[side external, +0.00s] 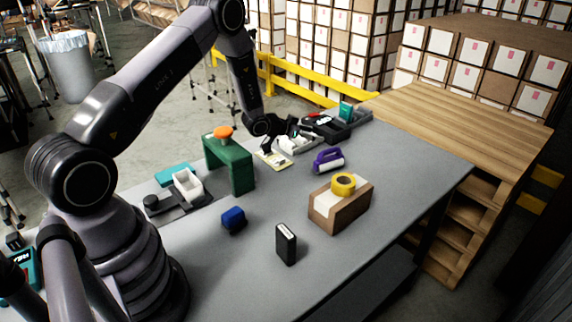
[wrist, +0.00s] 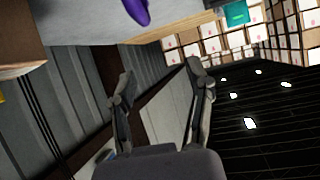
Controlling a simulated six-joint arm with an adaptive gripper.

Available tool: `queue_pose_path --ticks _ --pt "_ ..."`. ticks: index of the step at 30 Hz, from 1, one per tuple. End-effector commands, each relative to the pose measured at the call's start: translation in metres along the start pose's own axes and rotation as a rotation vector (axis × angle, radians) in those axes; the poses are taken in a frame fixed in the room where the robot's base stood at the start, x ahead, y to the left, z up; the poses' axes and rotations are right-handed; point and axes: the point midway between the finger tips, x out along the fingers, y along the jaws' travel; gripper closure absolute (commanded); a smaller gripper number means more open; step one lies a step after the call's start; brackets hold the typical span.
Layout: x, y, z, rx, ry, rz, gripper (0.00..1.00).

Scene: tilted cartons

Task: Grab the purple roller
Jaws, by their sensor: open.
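The purple roller (side external: 327,160) lies on the grey table, behind the cardboard box, with a purple handle and a whitish roller part. In the wrist view only a piece of the purple roller (wrist: 137,10) shows at the top edge. My gripper (side external: 294,130) is above the far part of the table, to the left of the roller and apart from it. In the wrist view my gripper (wrist: 160,75) has its two fingers spread with nothing between them.
A cardboard box (side external: 322,212) with yellow tape (side external: 343,184) on top stands in front of the roller. A green stand (side external: 240,168) with an orange object (side external: 223,132), a blue block (side external: 233,219) and a black box (side external: 286,244) are nearby.

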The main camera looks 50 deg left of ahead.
Motion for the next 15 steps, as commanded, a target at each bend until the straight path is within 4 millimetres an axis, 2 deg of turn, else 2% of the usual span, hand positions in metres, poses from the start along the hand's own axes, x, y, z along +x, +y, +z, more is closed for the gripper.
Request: queue_pose_path --ticks 1,3,6,15 --pt "0.007 0.001 0.019 -0.013 0.015 0.016 0.48" --pt "0.012 0.004 0.034 -0.026 0.040 0.032 0.48" --pt "0.016 0.005 0.045 -0.035 0.062 0.046 0.48" --pt "0.047 0.009 0.043 -0.035 0.070 0.050 0.48"
